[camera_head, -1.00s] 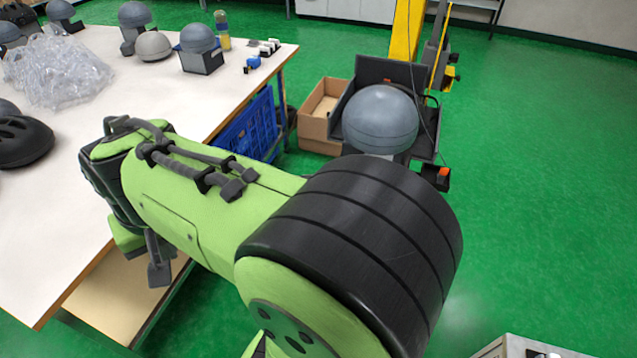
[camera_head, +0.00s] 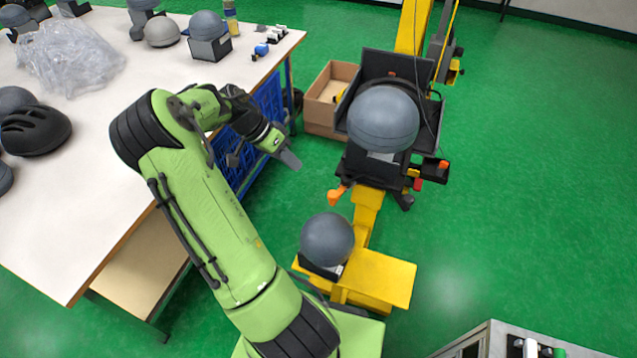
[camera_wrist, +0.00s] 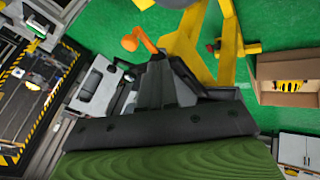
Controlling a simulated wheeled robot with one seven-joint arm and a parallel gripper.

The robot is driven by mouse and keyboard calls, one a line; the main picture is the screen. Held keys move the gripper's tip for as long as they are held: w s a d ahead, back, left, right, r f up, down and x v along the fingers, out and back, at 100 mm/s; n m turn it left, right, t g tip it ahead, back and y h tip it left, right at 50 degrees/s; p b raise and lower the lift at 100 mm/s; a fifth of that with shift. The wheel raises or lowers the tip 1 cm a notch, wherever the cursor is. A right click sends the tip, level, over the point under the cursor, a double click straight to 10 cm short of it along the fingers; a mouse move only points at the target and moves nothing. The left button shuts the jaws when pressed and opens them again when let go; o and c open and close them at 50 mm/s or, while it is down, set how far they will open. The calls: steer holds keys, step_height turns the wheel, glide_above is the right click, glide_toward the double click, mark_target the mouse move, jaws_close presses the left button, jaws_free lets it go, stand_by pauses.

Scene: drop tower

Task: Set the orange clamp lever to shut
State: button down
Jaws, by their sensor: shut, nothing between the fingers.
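The orange clamp lever (camera_head: 337,195) sticks out to the left and down from the side of the yellow drop tower's carriage (camera_head: 380,167), below a grey headform (camera_head: 383,119). My gripper (camera_head: 291,159) is shut and empty, in the air left of the lever and above it in the picture, clearly apart from it in the head view. In the wrist view the orange lever (camera_wrist: 140,40) shows just past the tips of my dark fingers (camera_wrist: 160,62). The fingers hide part of what lies behind them there, and I cannot tell the gap in depth.
The white table (camera_head: 120,175) with headforms, a helmet (camera_head: 34,130) and plastic wrap (camera_head: 70,57) is on the left. A second headform (camera_head: 327,240) stands on the tower's yellow base (camera_head: 385,280). A cardboard box (camera_head: 325,110) sits behind.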

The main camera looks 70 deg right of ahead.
mark_target(330, 194)
steer(key=s+f+b, duration=0.1)
steer(key=s+f, duration=0.5)
steer(key=s, duration=0.1)
steer(key=shift+a, duration=0.3)
steer(key=shift+s, duration=0.1)
steer(key=shift+s+a+n+h+b, duration=0.25)
steer(key=shift+s+a+n+b, duration=0.15)
steer(key=shift+s, duration=0.2)
steer(key=shift+s+a+n+h+b, duration=0.3)
steer(key=shift+s+n+b, duration=0.15)
steer(key=shift+s, duration=0.1)
